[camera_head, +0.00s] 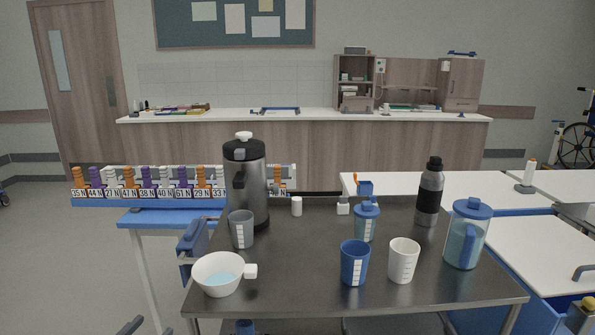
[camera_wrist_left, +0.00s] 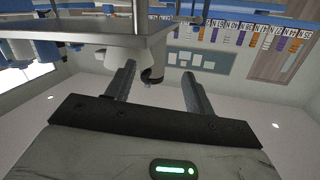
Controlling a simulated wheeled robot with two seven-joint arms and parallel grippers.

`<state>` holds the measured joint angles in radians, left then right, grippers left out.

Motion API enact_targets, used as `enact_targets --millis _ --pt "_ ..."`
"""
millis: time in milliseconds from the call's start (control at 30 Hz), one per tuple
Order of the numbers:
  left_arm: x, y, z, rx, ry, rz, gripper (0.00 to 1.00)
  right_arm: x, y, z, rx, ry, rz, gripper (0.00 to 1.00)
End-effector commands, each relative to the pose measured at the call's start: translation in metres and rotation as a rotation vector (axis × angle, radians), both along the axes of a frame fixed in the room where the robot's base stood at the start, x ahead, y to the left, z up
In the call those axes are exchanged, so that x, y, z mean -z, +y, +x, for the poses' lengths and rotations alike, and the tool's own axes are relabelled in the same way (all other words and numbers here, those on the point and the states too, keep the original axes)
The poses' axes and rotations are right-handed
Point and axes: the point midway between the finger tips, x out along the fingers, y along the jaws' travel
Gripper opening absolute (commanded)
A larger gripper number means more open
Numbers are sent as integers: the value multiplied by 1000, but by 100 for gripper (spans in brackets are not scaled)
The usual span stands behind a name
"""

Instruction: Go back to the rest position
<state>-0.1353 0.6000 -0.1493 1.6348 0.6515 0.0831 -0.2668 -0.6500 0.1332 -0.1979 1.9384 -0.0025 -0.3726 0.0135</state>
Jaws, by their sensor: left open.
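My left gripper shows in the left wrist view (camera_wrist_left: 157,75) with its two dark fingers spread apart and nothing between them. In the head view only a small grey tip (camera_head: 130,326), which appears to be part of it, shows at the bottom left edge, in front of and left of the steel table (camera_head: 300,296). In the wrist view, which is upside down, the edge of a table or cart (camera_wrist_left: 90,38) shows beyond the fingers; I cannot tell the exact gap. My right gripper is in neither view.
On the steel table stand a white bowl (camera_head: 218,276), a steel flask (camera_head: 246,185), a grey cup (camera_head: 241,229), a blue cup (camera_head: 354,263), a white cup (camera_head: 403,260), a lidded cup (camera_head: 366,223), a dark bottle (camera_head: 430,192) and a blue-lidded pitcher (camera_head: 467,236). Floor at left is clear.

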Motion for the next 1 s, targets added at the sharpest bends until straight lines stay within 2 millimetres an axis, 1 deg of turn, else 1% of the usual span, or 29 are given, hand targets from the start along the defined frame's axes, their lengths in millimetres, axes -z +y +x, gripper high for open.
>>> enact_targets --millis 33,67,100,167,200,300,367,400,500,600,667,833,1000 --pt "28 -15 -26 40 89 42 53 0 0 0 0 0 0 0" --pt "41 -21 -39 59 135 66 53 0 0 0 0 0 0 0" --pt "57 -29 -57 81 194 97 53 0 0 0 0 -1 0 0" --pt "77 -38 -81 107 268 139 53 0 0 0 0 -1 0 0" --pt "88 -43 -96 119 314 163 53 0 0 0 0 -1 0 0" --pt "110 -51 -132 145 412 223 53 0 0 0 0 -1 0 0" --pt "120 -55 -151 155 461 254 53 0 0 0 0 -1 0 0" --pt "126 -56 -164 159 494 275 53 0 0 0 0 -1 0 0" --pt "138 -59 -193 168 566 323 53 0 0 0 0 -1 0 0" --pt "146 -64 -219 168 625 356 53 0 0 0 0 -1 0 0" --pt "146 -78 -215 144 616 291 53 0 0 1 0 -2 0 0" --pt "147 -114 -215 90 615 142 53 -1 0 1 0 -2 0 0" --pt "143 -148 -212 39 613 -2 53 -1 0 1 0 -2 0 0"
